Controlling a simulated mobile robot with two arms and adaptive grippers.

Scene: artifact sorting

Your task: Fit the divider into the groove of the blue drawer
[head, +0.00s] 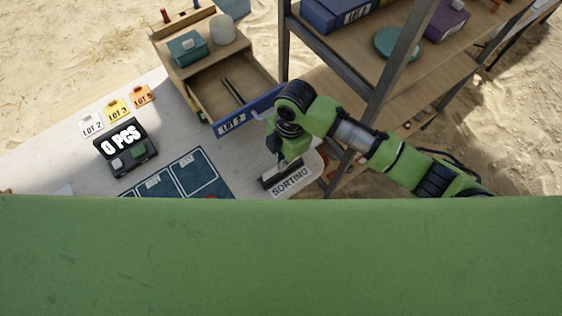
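The blue drawer (252,110), labelled LOT 2, is pulled out of a wooden cabinet. Two thin dark parallel strips (232,90) lie on its floor; they look like the groove. A dark flat bar (284,176) lies at the white SORTING tray (306,178); it may be the divider, but I cannot tell for sure. My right gripper (282,168) points down over this tray, right beside the bar. My wrist hides its fingers, so its opening and any grip are unclear. My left gripper is not in view.
A teal box (187,48) and a pale round object (222,29) stand on the cabinet. A metal-framed shelf (379,88) rises close to my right arm.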

